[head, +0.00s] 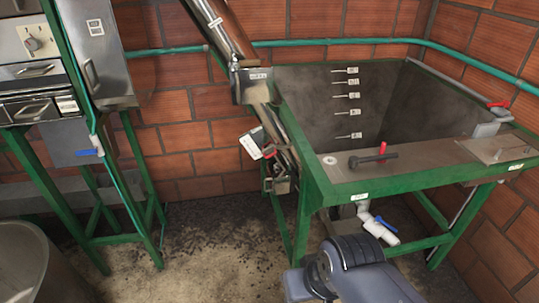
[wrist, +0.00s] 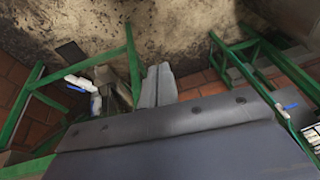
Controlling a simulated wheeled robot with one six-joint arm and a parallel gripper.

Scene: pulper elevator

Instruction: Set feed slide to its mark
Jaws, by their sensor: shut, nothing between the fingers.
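No label readable as feed slide shows in either view, so I cannot tell for sure which part it is. The green-framed machine at the left of the head view has a grey upper front with a handle (head: 28,70) and a lower front with a handle (head: 33,109). A small white label (head: 67,104) sits beside the lower one; its text and any mark are too small to read. My gripper (wrist: 158,70) shows in the wrist view as two pale grey fingers side by side, shut and empty, above the floor. It is apart from these handles.
A green-framed tank (head: 335,110) with a level scale stands at the right. A red-tipped lever (head: 374,156) lies on its rim. A sloping elevator tube (head: 222,32) runs down beside it. A white pipe with a blue valve handle (head: 383,228) hangs below. Dirty floor (head: 215,250) lies open between the frames.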

